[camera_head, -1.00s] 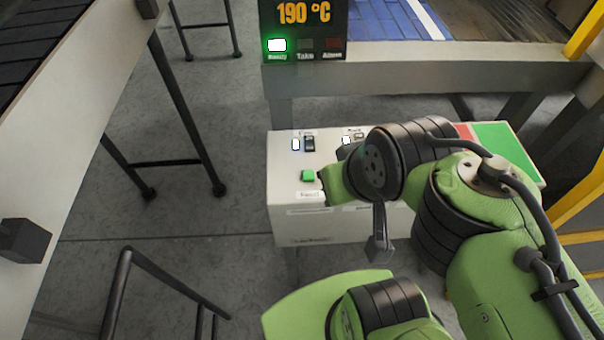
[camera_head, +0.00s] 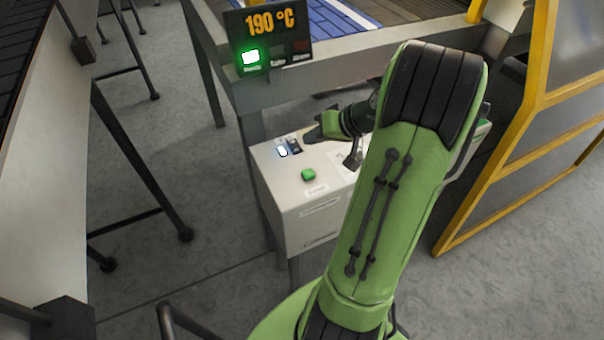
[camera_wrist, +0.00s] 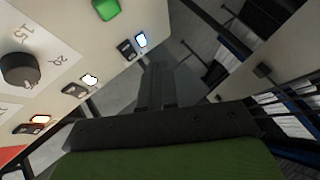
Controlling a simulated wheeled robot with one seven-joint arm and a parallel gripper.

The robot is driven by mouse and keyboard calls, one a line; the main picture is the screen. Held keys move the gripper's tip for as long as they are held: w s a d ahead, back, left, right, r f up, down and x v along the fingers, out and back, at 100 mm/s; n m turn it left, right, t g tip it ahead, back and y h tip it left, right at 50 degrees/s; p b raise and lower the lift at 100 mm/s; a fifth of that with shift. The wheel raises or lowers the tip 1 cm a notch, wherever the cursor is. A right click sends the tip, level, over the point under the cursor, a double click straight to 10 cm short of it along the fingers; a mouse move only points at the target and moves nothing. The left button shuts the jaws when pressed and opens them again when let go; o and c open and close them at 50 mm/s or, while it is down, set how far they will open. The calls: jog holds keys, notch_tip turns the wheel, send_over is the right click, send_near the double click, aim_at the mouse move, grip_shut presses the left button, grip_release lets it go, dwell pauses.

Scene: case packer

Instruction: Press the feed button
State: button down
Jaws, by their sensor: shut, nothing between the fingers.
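The green feed button (camera_head: 308,174) sits on top of the white control box (camera_head: 290,200), above a small label. It also shows at the top edge of the wrist view (camera_wrist: 106,9). My gripper (camera_head: 311,133) is over the back edge of the box, behind the button and apart from it. In the wrist view, its fingers (camera_wrist: 156,85) are together with nothing between them. They point past the box edge, beside a lit white switch (camera_wrist: 142,40). My arm hides the right part of the box in the head view.
A display (camera_head: 268,38) reading 190 °C, with a green lamp lit, stands behind the box. A black dial (camera_wrist: 20,70) and several small switches are on the panel. A yellow-framed guard (camera_head: 500,190) stands at right, a white conveyor side (camera_head: 60,170) at left.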

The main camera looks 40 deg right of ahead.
aim_at(312, 173)
jog(key=shift+a, duration=0.1)
notch_tip(312, 173, down, 9)
jog(key=b, duration=0.7)
jog(key=shift+b, duration=0.35)
jog(key=shift+r, duration=0.1)
dwell(1.2)
jog(key=shift+f+b, duration=0.35)
jog(key=shift+f, duration=0.05)
